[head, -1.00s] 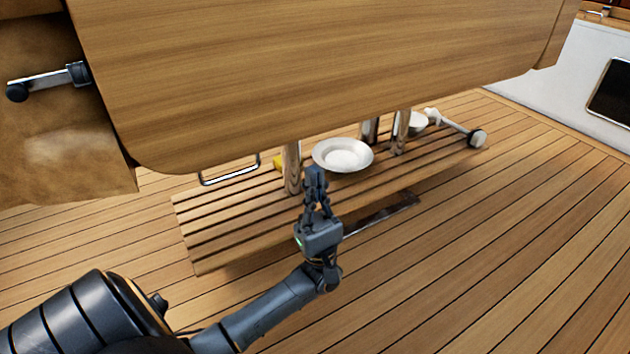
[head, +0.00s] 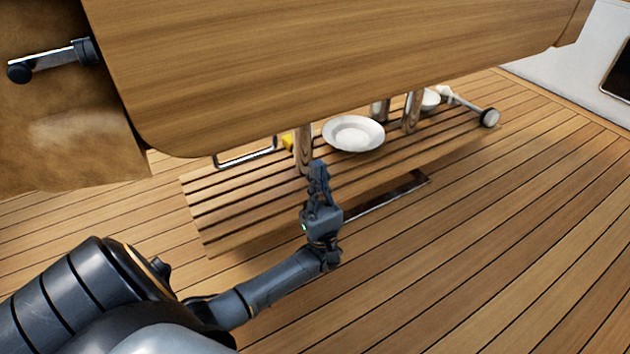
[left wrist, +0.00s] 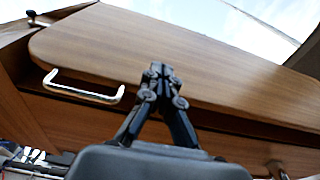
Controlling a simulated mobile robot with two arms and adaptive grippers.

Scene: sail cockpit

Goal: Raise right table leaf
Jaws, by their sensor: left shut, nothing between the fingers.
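The wooden table leaf (head: 330,70) fills the upper part of the head view, its lower edge slanting up to the right. In the left wrist view a broad wooden panel (left wrist: 190,65) with a rounded corner rises behind my fingers; it looks like the leaf seen from below. My left gripper (head: 318,168) is shut and empty, just below the leaf's lower edge in the head view. It also shows in the left wrist view (left wrist: 160,70), fingertips together in front of the panel. I cannot tell whether it touches the leaf. My right gripper is not in view.
A slatted wooden shelf (head: 235,205) below the leaf bears a white plate (head: 353,134) and a bowl (head: 430,100). Metal posts (head: 303,150) stand there. A metal handle (head: 245,153) shows at the shelf's left. A winch-like handle (head: 45,60) is at upper left. Open deck (head: 480,260) lies right.

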